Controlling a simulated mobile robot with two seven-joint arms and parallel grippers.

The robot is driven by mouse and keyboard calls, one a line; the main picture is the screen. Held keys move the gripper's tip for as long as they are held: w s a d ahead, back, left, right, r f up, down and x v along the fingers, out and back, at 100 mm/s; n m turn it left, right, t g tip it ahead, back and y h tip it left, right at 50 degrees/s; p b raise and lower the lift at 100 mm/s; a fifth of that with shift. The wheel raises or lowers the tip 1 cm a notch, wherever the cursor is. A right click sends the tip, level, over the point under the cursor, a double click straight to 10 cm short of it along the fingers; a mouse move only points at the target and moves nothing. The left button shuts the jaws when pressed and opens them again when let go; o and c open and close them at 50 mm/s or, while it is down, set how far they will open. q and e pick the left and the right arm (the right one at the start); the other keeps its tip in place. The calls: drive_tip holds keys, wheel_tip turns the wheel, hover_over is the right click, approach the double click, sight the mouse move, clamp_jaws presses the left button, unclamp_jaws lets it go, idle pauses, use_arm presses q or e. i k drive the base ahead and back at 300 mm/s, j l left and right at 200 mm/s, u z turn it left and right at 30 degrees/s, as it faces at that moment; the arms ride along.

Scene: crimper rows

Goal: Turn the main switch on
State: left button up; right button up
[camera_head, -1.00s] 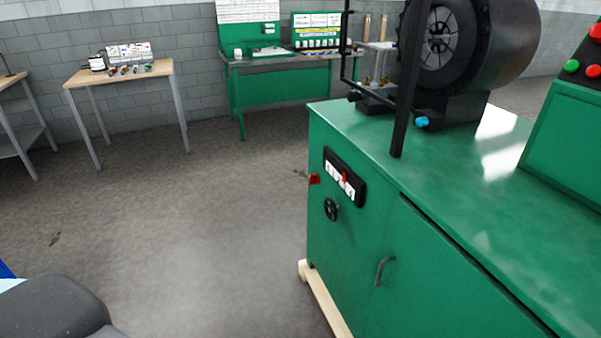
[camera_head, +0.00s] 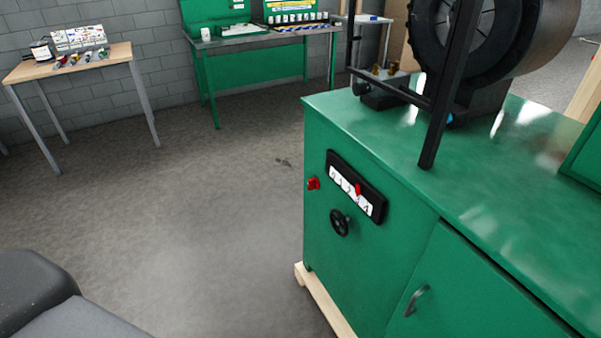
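A small red knob (camera_head: 313,184), which looks like the main switch, sits on the front face of the green machine cabinet (camera_head: 330,245), near its left edge. I cannot read its position at this size. To its right is a black-framed dial scale (camera_head: 356,187) with white number plates and a red pointer. A black handwheel (camera_head: 340,222) is below the scale. Neither of my grippers is in view. Dark grey rounded parts, likely of my own arm, show at the lower left, apart from the cabinet.
A black crimper head (camera_head: 480,45) and a black upright bar (camera_head: 452,90) stand on the cabinet. A grey door handle (camera_head: 417,300) sticks out low on its front. A wooden table (camera_head: 75,66) and a green bench (camera_head: 265,36) stand along the wall.

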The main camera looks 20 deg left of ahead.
sight(313, 183)
drive_tip(key=i+j, duration=0.85)
drive_tip(key=i+l+z, duration=0.05)
drive_tip(key=i, duration=0.1)
